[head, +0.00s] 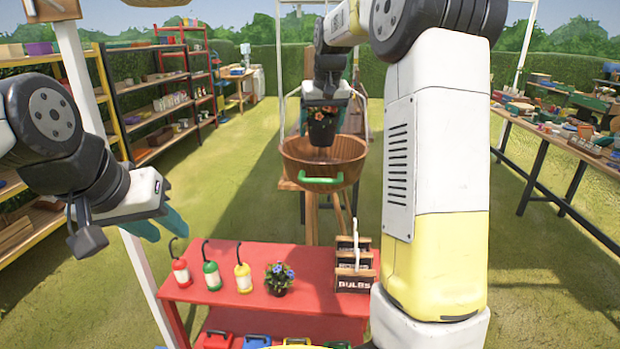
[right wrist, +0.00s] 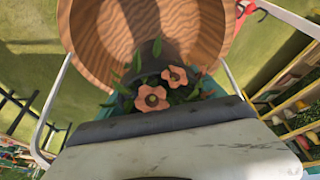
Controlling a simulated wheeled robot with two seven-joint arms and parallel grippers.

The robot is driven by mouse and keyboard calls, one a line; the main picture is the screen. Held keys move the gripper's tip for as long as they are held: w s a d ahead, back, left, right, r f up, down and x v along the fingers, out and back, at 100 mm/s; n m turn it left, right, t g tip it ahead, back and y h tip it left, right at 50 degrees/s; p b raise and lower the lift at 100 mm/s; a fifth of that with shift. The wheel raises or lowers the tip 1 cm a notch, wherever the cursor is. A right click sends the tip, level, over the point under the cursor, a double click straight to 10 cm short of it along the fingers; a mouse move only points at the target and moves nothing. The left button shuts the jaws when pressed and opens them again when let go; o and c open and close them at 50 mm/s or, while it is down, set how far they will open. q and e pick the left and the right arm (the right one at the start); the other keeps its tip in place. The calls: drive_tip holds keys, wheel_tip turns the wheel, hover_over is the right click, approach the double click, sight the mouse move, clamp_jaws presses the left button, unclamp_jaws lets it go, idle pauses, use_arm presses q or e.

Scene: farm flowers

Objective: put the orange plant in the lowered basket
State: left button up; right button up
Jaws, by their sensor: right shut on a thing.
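The orange plant (head: 322,127) is in a dark pot, with orange flowers and green leaves. My right gripper (head: 325,108) is shut on it and holds it over the basket. The basket (head: 322,163) is round, brown and wooden, with a green handle on its front. In the right wrist view the orange flowers (right wrist: 160,90) show close to the gripper, with the basket's inside (right wrist: 120,35) beyond. The pot's lower end overlaps the basket's opening; I cannot tell if it touches the bottom. My left gripper (head: 158,225) is empty at the left; its fingers are partly hidden and seen edge-on.
A red table (head: 235,300) in front bears several spray bottles (head: 212,270), a blue-flowered plant (head: 279,278) and bulb boxes (head: 354,268). Shelves (head: 165,105) stand at left, a long cluttered table (head: 560,140) at right. Grass between is clear.

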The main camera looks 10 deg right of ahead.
drive_tip(key=f, duration=1)
drive_tip(key=shift+s+d, duration=0.1)
drive_tip(key=shift+d, duration=0.2)
drive_tip(key=shift+f, duration=0.15)
drive_tip(key=o, duration=1.7)
